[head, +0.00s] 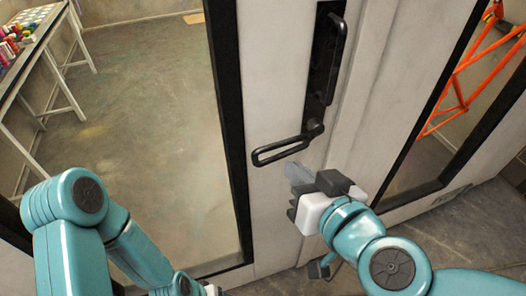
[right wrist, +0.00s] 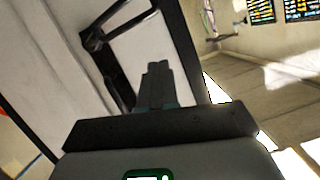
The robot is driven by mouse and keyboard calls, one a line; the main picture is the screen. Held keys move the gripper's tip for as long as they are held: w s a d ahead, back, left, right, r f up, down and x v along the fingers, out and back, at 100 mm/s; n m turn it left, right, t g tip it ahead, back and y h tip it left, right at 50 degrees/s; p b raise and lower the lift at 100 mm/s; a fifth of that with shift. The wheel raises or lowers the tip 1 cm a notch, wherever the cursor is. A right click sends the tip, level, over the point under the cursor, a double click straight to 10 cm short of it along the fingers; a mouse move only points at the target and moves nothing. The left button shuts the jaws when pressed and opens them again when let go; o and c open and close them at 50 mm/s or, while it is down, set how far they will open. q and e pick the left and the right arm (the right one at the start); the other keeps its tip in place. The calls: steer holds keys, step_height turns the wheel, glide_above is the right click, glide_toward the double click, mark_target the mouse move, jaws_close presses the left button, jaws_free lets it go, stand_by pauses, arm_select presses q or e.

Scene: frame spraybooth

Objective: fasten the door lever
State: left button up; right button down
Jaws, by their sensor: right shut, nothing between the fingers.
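The black door lever (head: 281,151) is a long open loop on the pale door. It sticks out to the left from its pivot, at the foot of a black plate (head: 318,75) with an upright pull handle (head: 337,45). My right gripper (head: 293,170) is shut and empty, just below the lever and apart from it in the head view. In the right wrist view, the shut fingers (right wrist: 158,72) point toward the door, and the black loop (right wrist: 122,20) shows beyond them at upper left.
A dark-framed window (head: 225,110) lies left of the lever and another on the right, with an orange frame (head: 468,70) behind it. A white table (head: 30,55) with colourful items stands at upper left. Grey floor shows at lower right.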

steer(key=b, duration=0.4)
glide_toward(272, 149)
steer(key=w+a+r, duration=0.2)
steer(key=w+a, duration=0.2)
steer(key=f, duration=0.1)
steer(key=w+a+f+b, duration=0.1)
steer(key=f, duration=0.1)
steer(key=shift+w+a, duration=0.1)
steer(key=shift+a, duration=0.1)
steer(key=shift+w+a, duration=0.1)
steer(key=shift+f, duration=0.15)
